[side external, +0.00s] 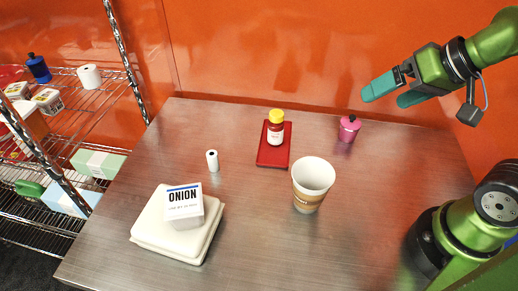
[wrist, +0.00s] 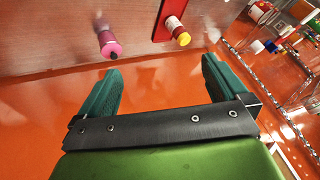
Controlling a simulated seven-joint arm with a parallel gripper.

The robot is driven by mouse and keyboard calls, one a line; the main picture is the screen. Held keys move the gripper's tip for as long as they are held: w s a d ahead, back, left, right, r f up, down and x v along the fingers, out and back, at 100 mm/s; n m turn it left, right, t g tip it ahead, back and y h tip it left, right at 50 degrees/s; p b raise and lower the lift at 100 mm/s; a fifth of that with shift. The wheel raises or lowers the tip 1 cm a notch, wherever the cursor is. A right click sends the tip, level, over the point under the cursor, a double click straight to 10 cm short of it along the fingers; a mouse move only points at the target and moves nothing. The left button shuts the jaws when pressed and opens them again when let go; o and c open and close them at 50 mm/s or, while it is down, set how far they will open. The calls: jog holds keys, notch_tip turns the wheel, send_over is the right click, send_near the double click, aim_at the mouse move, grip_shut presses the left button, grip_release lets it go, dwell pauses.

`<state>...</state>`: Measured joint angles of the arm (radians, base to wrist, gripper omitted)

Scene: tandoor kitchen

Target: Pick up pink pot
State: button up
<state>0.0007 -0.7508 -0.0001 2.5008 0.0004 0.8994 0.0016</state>
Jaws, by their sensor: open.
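The small pink pot (side external: 349,129) with a dark knob on top stands upright on the steel table near its back edge, right of the red tray. It also shows in the wrist view (wrist: 109,43), above and left of centre, beyond the fingertips. My gripper (side external: 382,95) is open and empty, up in the air to the right of the pot and higher than it. In the wrist view its two green fingers (wrist: 157,72) are spread wide with nothing between them. The pot is apart from both fingers.
A red tray (side external: 267,157) holds a yellow-capped bottle (side external: 275,128). A paper cup (side external: 311,183), a small white roll (side external: 212,160) and a white container (side external: 150,228) with an onion box (side external: 184,204) stand on the table. An orange wall (side external: 300,50) rises close behind. Wire shelves (side external: 90,90) stand left.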

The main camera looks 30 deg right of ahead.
dwell(0.4)
jog(key=shift+c, duration=0.9)
jog(key=n+g+h, duration=0.2)
jog(key=n+g, duration=0.1)
jog(key=g, duration=0.4)
send_over(352, 120)
jog(key=w, duration=0.1)
notch_tip(352, 120, down, 6)
jog(key=shift+n, duration=0.3)
notch_tip(352, 120, down, 11)
jog(key=shift+s+d+f, duration=0.1)
jog(key=shift+d, duration=0.05)
jog(key=shift+s+d+f, duration=0.1)
jog(key=shift+d+f, duration=0.05)
jog(key=shift+f, duration=1.2)
jog(key=shift+s+d+f, duration=0.1)
jog(key=shift+f, duration=1.25)
jog(key=shift+w, duration=0.1)
